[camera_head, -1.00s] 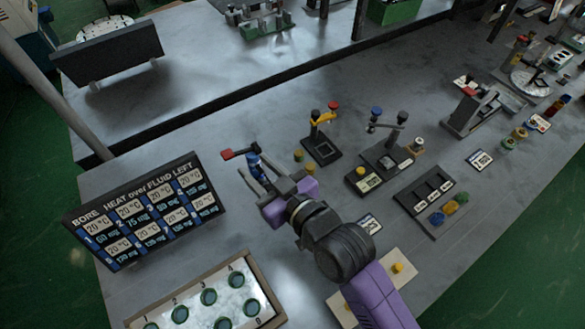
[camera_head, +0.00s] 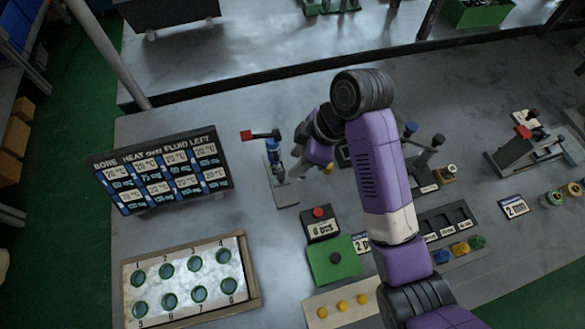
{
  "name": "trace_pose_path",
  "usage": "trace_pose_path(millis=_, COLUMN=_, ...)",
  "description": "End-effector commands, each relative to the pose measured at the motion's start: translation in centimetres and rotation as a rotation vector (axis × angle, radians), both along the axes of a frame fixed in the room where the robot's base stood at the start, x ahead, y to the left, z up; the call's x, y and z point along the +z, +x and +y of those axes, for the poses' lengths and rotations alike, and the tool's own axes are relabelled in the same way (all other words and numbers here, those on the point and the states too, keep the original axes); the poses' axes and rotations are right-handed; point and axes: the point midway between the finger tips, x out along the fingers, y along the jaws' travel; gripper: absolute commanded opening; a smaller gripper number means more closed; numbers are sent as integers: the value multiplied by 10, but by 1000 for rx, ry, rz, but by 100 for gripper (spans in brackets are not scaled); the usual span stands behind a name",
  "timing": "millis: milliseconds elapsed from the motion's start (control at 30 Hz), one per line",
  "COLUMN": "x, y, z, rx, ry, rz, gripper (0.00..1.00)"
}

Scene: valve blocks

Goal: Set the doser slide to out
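No part in view can be clearly identified as the doser slide. A small fixture with a blue post (camera_head: 272,148), a dark bar and a red end block (camera_head: 246,135) stands on a grey base plate (camera_head: 286,193) in the middle of the bench. My gripper (camera_head: 306,165) is just right of this post, low over the bench and seemingly apart from it. A red-button box (camera_head: 320,225) marked "0 pcs" and a green plate with a dark knob (camera_head: 336,258) stand in front.
Lever fixtures (camera_head: 430,150) and a sloped fixture with a red part (camera_head: 523,132) stand right. My arm hides the middle.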

Motion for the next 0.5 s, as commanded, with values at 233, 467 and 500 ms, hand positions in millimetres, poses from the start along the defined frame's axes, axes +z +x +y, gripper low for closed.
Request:
trace_pose_path(millis=233, x=-26, y=0, z=11, rx=7, ry=-1, rz=-2, gripper=39)
trace_pose_path(millis=467, x=-57, y=2, z=24, rx=5, ry=0, rz=-2, gripper=39)
trace_pose_path(millis=500, x=-61, y=3, z=25, rx=4, ry=0, rz=-3, gripper=39)
